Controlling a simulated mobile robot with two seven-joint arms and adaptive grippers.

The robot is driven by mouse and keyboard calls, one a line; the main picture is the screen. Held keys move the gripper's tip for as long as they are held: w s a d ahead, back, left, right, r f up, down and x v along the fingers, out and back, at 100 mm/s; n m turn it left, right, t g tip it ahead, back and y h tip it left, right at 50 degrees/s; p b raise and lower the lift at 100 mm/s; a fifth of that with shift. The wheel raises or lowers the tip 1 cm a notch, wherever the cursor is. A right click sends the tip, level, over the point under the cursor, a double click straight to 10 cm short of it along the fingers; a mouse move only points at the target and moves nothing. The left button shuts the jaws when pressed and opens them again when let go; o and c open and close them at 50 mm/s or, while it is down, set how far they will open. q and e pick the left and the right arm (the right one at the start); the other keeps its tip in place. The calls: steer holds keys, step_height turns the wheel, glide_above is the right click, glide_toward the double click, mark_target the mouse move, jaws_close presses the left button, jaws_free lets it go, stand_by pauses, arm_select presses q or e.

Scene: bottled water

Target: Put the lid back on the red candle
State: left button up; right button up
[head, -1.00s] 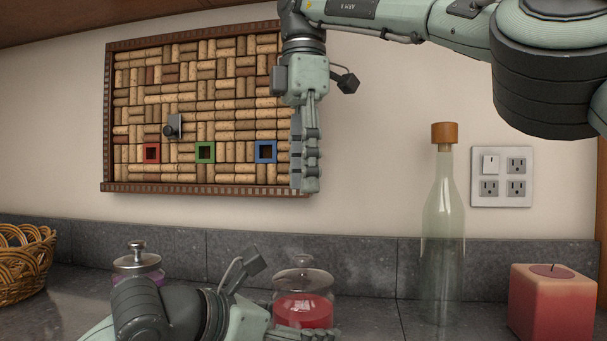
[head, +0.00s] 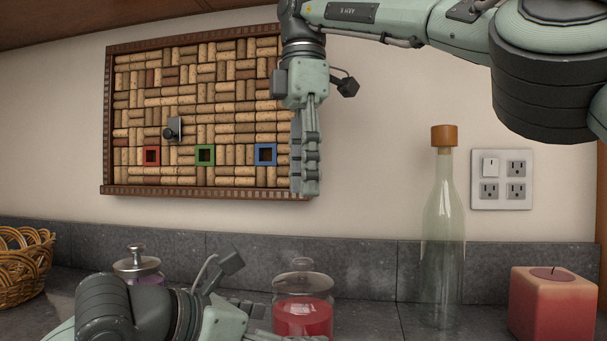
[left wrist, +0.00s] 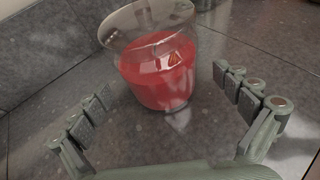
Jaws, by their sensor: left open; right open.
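The red candle (head: 302,318) sits in a clear glass jar on the grey counter. In the left wrist view the red candle (left wrist: 160,75) is ahead, between and slightly beyond the spread fingers of my open left gripper (left wrist: 163,92). Its fingers are low beside the jar in the head view, partly cut off. My right gripper (head: 305,185) hangs high before the cork board, seen edge-on, open and empty, well above the jar.
A purple jar with a metal lid (head: 138,262) stands behind my left arm. A wicker basket (head: 22,265) is at far left. A tall corked bottle (head: 443,240) and a square pink-red candle (head: 552,305) stand to the right. The tiled backsplash (head: 375,262) is close behind.

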arm_select(q)
steer(key=v, duration=0.9)
